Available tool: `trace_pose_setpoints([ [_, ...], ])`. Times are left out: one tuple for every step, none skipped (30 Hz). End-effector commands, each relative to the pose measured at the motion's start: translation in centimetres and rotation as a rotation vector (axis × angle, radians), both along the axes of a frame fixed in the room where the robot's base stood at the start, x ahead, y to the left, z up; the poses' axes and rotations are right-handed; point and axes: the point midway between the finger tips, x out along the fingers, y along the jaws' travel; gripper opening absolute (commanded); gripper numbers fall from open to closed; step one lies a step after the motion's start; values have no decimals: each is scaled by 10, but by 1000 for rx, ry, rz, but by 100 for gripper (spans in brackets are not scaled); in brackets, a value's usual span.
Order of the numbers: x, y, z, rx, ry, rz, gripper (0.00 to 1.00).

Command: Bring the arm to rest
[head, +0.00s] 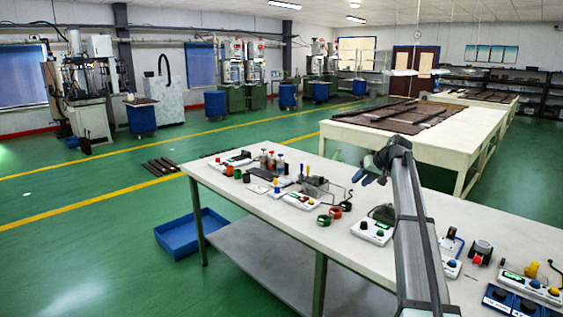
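My arm (412,220) rises from the bottom edge, right of centre in the head view, and reaches over the white workbench (250,208). Its dark wrist (393,152) bends to the left at the top. My gripper (366,178) hangs there, seen small and dark, above the far side of the bench. It looks apart from the bench items. I cannot tell whether its fingers are open or shut, and I see no object in it.
Several small devices with coloured knobs, including a white box (371,232), stand along the bench. Small bottles (272,162) and green and orange rings (324,220) lie farther left. A cream table (460,135) stands behind. A blue bin (188,235) is on the floor.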

Motion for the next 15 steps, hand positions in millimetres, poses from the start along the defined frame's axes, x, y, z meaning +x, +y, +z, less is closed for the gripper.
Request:
trace_pose_setpoints([
  [-3,35,-4,37,6,-5,36],
  [-4,54,-6,62,12,-12,36],
  [-5,78,-11,94,21,-23,36],
  [-8,96,-18,117,32,-30,36],
  [-11,112,-26,138,46,-37,36],
  [-16,132,-41,161,67,-49,36],
  [-20,145,-54,175,84,-56,36],
  [-25,155,-69,185,104,-65,36],
  [-31,166,-89,193,127,-75,36],
  [-35,172,-104,195,145,-81,36],
  [-40,176,-118,196,161,-88,36],
  [-47,182,-138,194,182,-94,36],
  [-52,185,-152,191,198,-99,36],
  [-57,188,-166,188,213,-103,36],
  [-65,192,-185,184,234,-108,36],
])
